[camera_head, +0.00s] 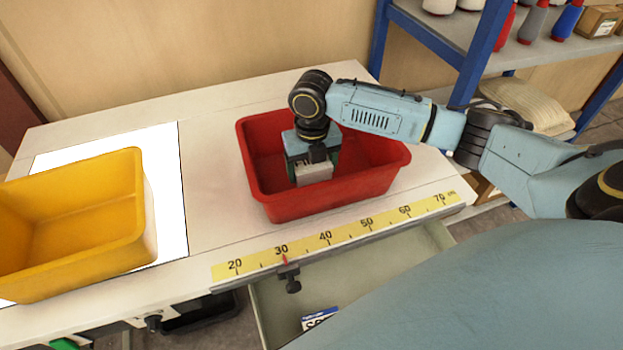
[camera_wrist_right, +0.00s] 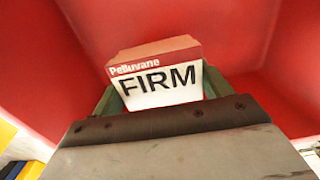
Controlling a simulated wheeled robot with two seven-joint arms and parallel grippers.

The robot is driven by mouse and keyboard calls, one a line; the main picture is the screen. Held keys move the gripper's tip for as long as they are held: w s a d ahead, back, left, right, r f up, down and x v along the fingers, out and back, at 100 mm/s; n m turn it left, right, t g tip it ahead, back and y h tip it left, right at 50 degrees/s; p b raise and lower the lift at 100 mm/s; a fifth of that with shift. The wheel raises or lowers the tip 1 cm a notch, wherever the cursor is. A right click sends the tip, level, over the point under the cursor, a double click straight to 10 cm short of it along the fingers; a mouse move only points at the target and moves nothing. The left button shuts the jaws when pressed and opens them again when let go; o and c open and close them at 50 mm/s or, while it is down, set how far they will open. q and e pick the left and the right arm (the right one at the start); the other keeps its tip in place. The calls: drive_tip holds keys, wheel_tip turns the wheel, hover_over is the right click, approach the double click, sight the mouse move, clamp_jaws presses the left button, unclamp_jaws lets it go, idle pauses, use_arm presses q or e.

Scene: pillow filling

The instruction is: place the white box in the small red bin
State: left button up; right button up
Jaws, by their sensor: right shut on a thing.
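The small red bin (camera_head: 320,200) stands on the table in the middle of the head view. My right gripper (camera_head: 314,166) points down inside the bin. It is shut on the white box (camera_head: 314,174), which hangs within the bin's walls. In the right wrist view the white box (camera_wrist_right: 160,80) shows a red band and the word "FIRM", with the red bin walls (camera_wrist_right: 60,70) around it. I cannot tell whether the box touches the bin floor. My left gripper is not in view.
A yellow bin (camera_head: 90,215) stands on a white sheet (camera_head: 172,150) at the left. A yellow ruler strip (camera_head: 345,237) runs along the table's front edge. A blue-framed shelf (camera_head: 480,50) with spools stands at the back right. Bare table lies between the bins.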

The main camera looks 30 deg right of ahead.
sight(312, 181)
drive_tip(key=shift+f, duration=0.7)
wheel_tip(312, 181, down, 3)
drive_tip(key=shift+f, duration=0.25)
drive_tip(key=o, duration=1)
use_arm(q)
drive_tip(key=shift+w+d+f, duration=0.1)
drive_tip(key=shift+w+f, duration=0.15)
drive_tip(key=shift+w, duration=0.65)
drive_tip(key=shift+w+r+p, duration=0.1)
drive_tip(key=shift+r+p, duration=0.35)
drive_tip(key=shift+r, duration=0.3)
use_arm(e)
wheel_tip(312, 181, up, 12)
drive_tip(key=shift+r, duration=0.2)
